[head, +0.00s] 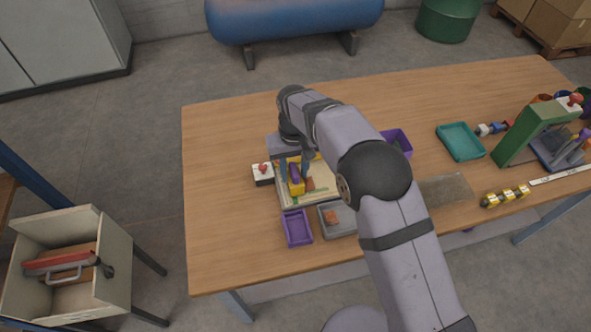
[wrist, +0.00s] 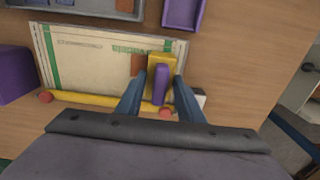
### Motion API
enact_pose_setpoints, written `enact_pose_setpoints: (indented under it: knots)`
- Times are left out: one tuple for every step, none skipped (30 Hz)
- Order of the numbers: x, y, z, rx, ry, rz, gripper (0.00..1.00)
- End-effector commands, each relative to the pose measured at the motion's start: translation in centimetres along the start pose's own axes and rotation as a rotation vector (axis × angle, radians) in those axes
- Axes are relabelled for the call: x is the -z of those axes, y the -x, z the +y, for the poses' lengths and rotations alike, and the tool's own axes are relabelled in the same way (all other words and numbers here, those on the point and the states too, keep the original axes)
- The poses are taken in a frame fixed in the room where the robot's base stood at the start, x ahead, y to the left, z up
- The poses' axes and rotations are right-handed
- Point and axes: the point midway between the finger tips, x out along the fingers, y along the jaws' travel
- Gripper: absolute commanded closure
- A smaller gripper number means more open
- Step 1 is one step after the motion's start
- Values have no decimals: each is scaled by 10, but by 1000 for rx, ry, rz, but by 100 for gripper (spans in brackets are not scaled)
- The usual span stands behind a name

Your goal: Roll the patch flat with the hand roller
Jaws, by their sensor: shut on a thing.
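My gripper (head: 294,172) has its blue fingers shut on the purple handle of the hand roller (head: 297,187), which has a yellow body. In the wrist view the roller (wrist: 162,62) sits between the fingertips (wrist: 161,84). A brown patch (head: 310,184) lies on the pale, green-striped sack (head: 321,195), right beside the roller in the head view. In the wrist view the patch (wrist: 138,64) shows just left of the roller, partly hidden by a finger. I cannot tell whether the roller overlaps the patch or touches the sack.
A yellow bar with red ends (wrist: 100,101) runs along one sack edge. A white box with a red button (head: 263,175) stands left. A purple tray (head: 297,229) and a grey tray (head: 345,231) lie in front. A teal tray (head: 460,142) stands right. The table's left side is clear.

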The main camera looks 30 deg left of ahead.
Motion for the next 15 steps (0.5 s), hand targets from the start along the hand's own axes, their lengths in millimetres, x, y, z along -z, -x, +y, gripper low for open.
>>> enact_pose_setpoints:
  knots:
    - [-1,-2,0,-1,0,-4,88]
    - [-1,-2,0,-1,0,-4,88]
    - [-1,-2,0,-1,0,-4,88]
    - [-1,-1,0,-1,0,-4,88]
    - [-1,-1,0,-1,0,-4,88]
    - [-1,1,0,-1,0,-4,88]
    - [-1,2,0,-1,0,-4,88]
    - [-1,4,0,-1,0,-4,88]
    - [-1,6,0,-1,0,-3,88]
    - [-1,9,0,-1,0,-3,88]
    - [-1,11,0,-1,0,-2,88]
    - [-1,15,0,-1,0,-2,88]
    - [0,18,0,-1,0,-2,88]
    - [0,21,0,-1,0,-1,88]
    - [0,25,0,-1,0,-1,88]
